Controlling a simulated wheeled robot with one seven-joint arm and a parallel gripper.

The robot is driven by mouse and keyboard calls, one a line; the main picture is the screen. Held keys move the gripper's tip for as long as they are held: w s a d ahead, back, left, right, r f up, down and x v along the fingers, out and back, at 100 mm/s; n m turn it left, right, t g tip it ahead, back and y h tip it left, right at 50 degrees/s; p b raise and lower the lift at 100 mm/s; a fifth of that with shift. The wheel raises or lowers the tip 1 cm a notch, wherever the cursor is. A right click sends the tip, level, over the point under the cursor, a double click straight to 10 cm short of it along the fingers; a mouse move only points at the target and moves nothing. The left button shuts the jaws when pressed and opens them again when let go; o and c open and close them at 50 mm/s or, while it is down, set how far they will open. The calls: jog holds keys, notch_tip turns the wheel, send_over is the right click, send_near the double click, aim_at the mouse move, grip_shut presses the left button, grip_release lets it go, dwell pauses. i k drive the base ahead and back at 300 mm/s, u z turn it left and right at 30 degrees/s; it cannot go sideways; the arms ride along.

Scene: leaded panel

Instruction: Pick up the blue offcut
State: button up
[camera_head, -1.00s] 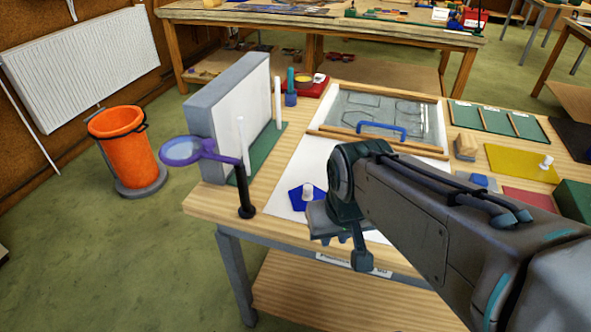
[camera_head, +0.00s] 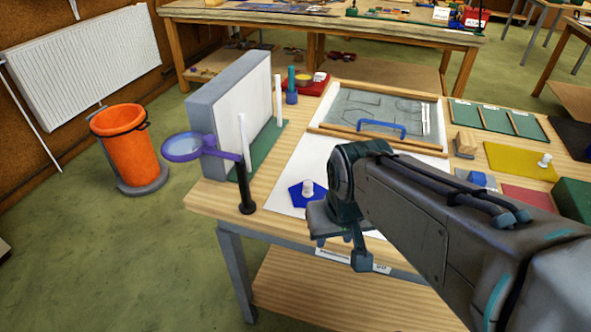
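The blue offcut (camera_head: 296,197) is a small flat angular piece with a white knob standing on it. It lies on the white sheet (camera_head: 313,160) near the front edge of the workbench. My gripper (camera_head: 334,240) points down just right of and nearer than the offcut, close to the bench's front edge. The gripper body hides part of the sheet. Its fingertips are small and dark, so I cannot tell whether they are open or shut. The offcut looks apart from the gripper.
A magnifier (camera_head: 183,147) on a black post stands at the left front corner, beside an upright grey-white block (camera_head: 228,120). Behind the sheet is a wood-framed panel (camera_head: 385,105) with a blue handle (camera_head: 382,126). A yellow sheet (camera_head: 520,160) and a wooden block (camera_head: 465,143) lie to the right.

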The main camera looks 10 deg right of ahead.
aim_at(303, 193)
jog(key=k, duration=0.45)
jog(key=u, duration=0.75)
jog(key=i, duration=0.8)
jog(key=z, duration=1.7)
